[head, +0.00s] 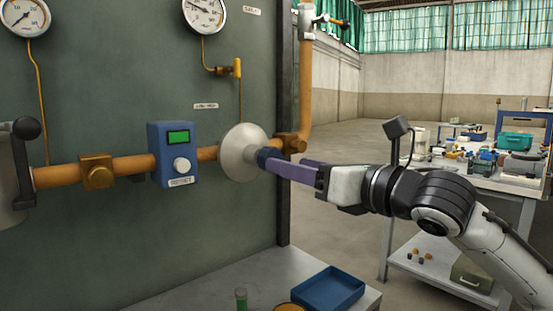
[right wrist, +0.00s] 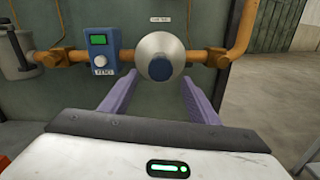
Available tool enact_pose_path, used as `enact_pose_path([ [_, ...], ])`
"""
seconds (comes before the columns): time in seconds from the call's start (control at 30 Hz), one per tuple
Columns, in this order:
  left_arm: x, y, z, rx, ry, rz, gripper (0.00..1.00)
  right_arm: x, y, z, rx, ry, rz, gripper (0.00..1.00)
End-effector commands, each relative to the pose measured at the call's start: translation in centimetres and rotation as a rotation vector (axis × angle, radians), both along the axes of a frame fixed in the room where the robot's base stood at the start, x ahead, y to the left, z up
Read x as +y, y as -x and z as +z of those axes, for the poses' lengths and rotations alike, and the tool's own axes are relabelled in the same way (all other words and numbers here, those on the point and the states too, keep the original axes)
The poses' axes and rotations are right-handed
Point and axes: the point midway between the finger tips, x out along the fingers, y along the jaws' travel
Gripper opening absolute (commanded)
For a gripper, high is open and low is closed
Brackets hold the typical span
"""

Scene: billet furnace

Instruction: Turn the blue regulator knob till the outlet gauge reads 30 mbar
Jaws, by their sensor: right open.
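The blue regulator knob (head: 268,158) sits at the front centre of a pale, round regulator body (head: 239,153) on the orange pipe. In the right wrist view the knob (right wrist: 160,68) lies between the lines of my two purple fingers, near their tips. My right gripper (head: 284,167) is open and points at the knob from the right; it also shows in the right wrist view (right wrist: 159,77). I cannot tell whether the fingers touch the knob. A round gauge (head: 204,14) is cut by the top edge above the regulator; its reading is too small to tell. My left gripper is out of view.
A second gauge (head: 22,16) is at the upper left. A blue box with a green display (head: 178,138) and white button is left of the regulator. A blue tray (head: 328,289) lies on the bench below. A cluttered table (head: 510,180) stands right.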

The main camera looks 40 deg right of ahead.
Motion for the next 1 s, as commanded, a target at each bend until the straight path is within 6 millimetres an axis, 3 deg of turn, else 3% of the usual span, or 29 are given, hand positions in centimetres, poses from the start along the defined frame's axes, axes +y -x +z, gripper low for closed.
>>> enact_pose_path([
  [0.4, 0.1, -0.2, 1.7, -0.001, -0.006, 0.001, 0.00, 0.2, -4.6, 0.2, -0.001, -0.007, -0.001, 0.55],
  [0.87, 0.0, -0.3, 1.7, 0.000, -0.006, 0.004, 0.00, 0.4, -5.7, -0.1, 0.000, -0.001, 0.000, 0.55],
  [1.0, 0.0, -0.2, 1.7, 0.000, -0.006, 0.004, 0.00, 0.4, -5.7, -0.1, 0.001, -0.001, 0.000, 0.37],
])
